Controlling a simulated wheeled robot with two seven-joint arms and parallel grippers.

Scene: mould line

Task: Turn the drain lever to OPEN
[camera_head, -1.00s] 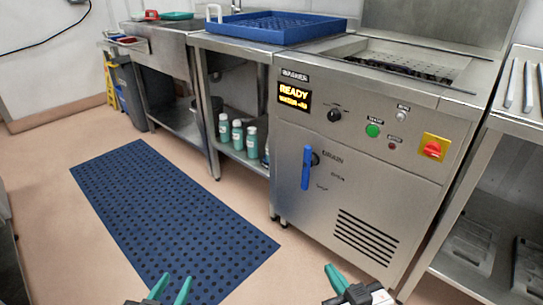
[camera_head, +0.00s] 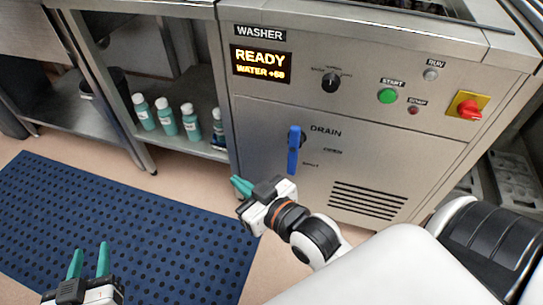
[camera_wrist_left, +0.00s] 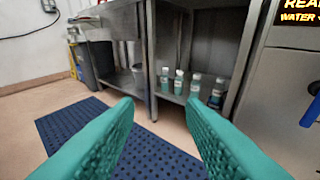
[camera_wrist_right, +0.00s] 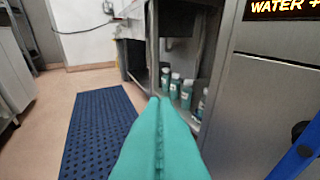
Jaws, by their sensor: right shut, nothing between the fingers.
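The blue drain lever (camera_head: 294,150) hangs straight down on the front of the steel washer (camera_head: 262,120), beside the DRAIN label (camera_head: 326,131). Its lower end points near a small label that I cannot read clearly. The lever also shows at the right edge of the left wrist view (camera_wrist_left: 312,112) and of the right wrist view (camera_wrist_right: 298,158). My right gripper (camera_head: 240,186) is shut and empty, a little left of and below the lever, apart from it in the picture. My left gripper (camera_head: 88,262) is open and empty, low at the left over the mat.
The washer display (camera_head: 262,65) reads READY. A knob (camera_head: 331,82), a green START button (camera_head: 388,96) and a red switch (camera_head: 468,105) sit above the lever. Several bottles (camera_head: 167,118) stand on the shelf to the left. A blue mat (camera_head: 150,225) covers the floor.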

